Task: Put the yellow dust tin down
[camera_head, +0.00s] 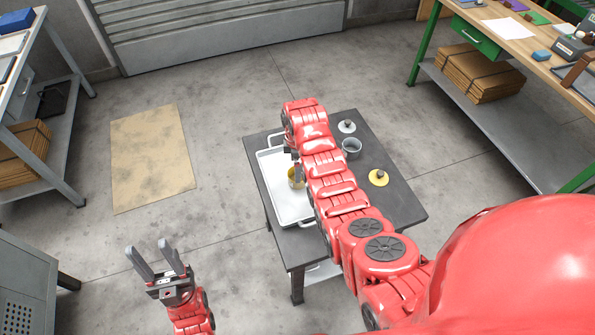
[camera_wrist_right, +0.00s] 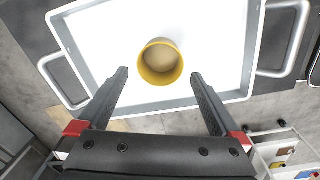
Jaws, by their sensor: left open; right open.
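The yellow dust tin (camera_wrist_right: 160,63) stands upright in the white tray (camera_wrist_right: 100,55), near the tray's front wall, and I look down into its open top in the right wrist view. In the head view the tin (camera_head: 293,180) is partly hidden by my right arm. My right gripper (camera_wrist_right: 158,80) is open, with one finger on each side of the tin and a visible gap to it. My left gripper (camera_head: 156,256) is open and empty, over the floor left of the table. The tray (camera_head: 270,163) lies on the dark table's left half.
The dark table (camera_head: 400,192) also holds a grey tin (camera_head: 351,147), a pale lid with a knob (camera_head: 346,126) and a yellow lid with a knob (camera_head: 378,177), right of my arm. Benches stand at left and right. A brown mat (camera_head: 152,155) lies on the open floor.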

